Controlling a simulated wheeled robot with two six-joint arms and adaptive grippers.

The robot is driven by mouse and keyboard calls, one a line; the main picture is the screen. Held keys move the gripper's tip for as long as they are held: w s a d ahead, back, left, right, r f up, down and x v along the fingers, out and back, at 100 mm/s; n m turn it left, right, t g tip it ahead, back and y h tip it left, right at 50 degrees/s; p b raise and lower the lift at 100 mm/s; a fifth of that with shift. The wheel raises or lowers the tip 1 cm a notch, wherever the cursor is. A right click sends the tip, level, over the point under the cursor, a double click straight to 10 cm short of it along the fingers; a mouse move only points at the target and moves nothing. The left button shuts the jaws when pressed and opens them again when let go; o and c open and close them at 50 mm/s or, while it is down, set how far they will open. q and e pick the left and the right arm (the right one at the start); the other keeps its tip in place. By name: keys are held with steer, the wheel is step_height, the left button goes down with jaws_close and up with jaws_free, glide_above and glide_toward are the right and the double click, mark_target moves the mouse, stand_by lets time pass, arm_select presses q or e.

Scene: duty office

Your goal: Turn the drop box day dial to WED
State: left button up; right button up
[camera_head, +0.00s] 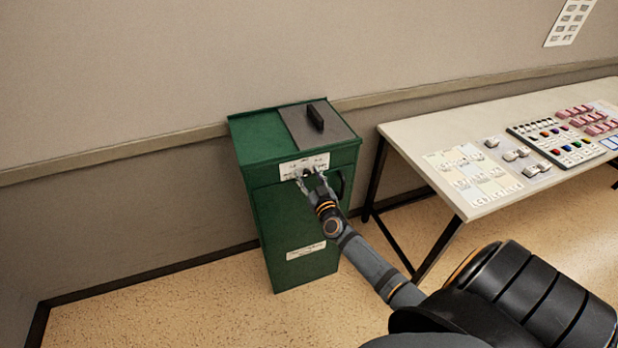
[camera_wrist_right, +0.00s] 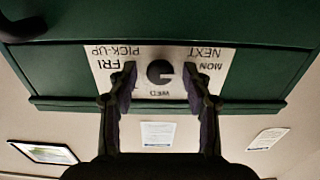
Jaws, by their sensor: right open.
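The green drop box (camera_head: 259,177) stands on the floor against the wall. Its white label plate (camera_head: 289,168) is on the upper front, partly hidden by my right gripper (camera_head: 307,178) in the head view. The right wrist view shows the plate (camera_wrist_right: 225,58) upside down, with FRI and PICK-UP at left, MON and NEXT at right, and WED below the black round day dial (camera_wrist_right: 153,72). A pale notch shows on the dial's right side; I cannot tell which day is set. My right gripper (camera_wrist_right: 160,80) is open, with one finger on each side of the dial; contact is unclear.
A table (camera_head: 420,134) with cards, trays and colored pieces stands right of the box. A dark handle (camera_head: 315,117) sits on the grey panel on the box top. The floor left of the box (camera_head: 150,305) is clear. Papers hang on the wall.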

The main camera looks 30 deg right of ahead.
jaws_close()
steer(key=shift+m, duration=0.3)
steer(key=m, duration=0.3)
steer(key=shift+m+p, duration=0.4)
steer(key=m, duration=0.4)
steer(key=shift+d+m, duration=0.1)
steer(key=shift+m, duration=0.2)
steer(key=m, duration=0.4)
steer(key=shift+f, duration=0.15)
steer(key=shift+m+b, duration=0.4)
steer(key=shift+m, duration=2.1)
